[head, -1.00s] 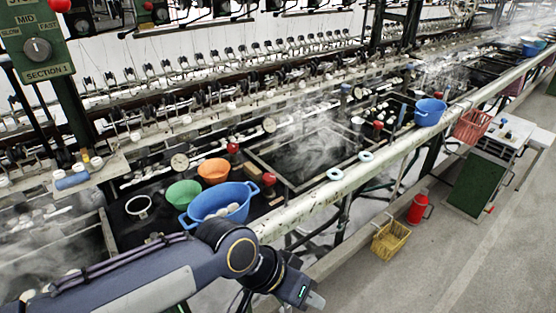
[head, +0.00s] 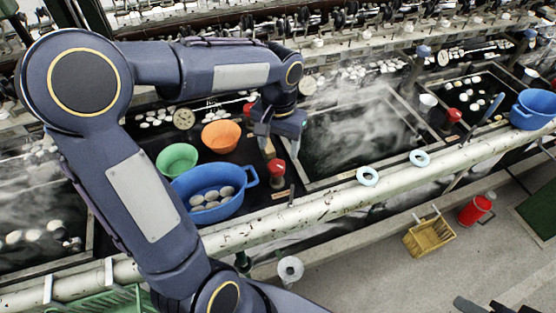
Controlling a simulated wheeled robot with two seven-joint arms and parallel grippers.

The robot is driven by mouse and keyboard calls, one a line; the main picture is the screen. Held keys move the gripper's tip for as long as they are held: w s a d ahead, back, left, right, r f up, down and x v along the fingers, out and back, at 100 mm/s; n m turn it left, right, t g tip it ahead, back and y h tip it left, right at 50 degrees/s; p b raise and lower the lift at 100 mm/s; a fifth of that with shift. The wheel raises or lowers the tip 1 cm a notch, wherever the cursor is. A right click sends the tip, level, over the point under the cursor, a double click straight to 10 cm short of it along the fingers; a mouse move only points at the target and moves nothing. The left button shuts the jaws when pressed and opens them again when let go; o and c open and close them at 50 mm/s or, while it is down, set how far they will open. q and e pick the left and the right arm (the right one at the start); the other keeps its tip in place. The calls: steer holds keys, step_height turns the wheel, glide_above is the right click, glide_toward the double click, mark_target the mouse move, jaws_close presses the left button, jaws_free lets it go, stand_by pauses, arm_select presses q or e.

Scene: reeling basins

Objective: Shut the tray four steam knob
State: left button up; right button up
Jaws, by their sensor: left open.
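A red knob (head: 277,168) stands at the right end of the blue basin, by the near rim of the trays. My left gripper (head: 281,138) is open and points down just above and behind this knob, with nothing seen between its fingers. Whether it touches the knob I cannot tell. Another red knob (head: 453,115) stands further right between two trays. No tray number is readable. A dark part, perhaps my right gripper (head: 482,306), is cut off at the bottom right edge.
A blue basin (head: 243,204) with pale cocoons, a green bowl (head: 177,158) and an orange bowl (head: 221,136) stand left of the knob. Steam rises from the tray (head: 360,130) to the right. A pale pipe (head: 320,208) runs along the front.

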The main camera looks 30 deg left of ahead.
mark_target(277, 164)
arm_select(q)
steer(key=f, duration=0.5)
steer(key=shift+s+a+f, duration=0.1)
steer(key=shift+s+a, duration=0.1)
steer(key=shift+w+f, duration=0.1)
steer(key=shift+f, duration=0.5)
steer(key=c, duration=1)
steer(key=shift+o, duration=0.2)
steer(key=shift+m, duration=0.3)
steer(key=shift+m+p, duration=0.4)
steer(key=shift+m, duration=2.2)
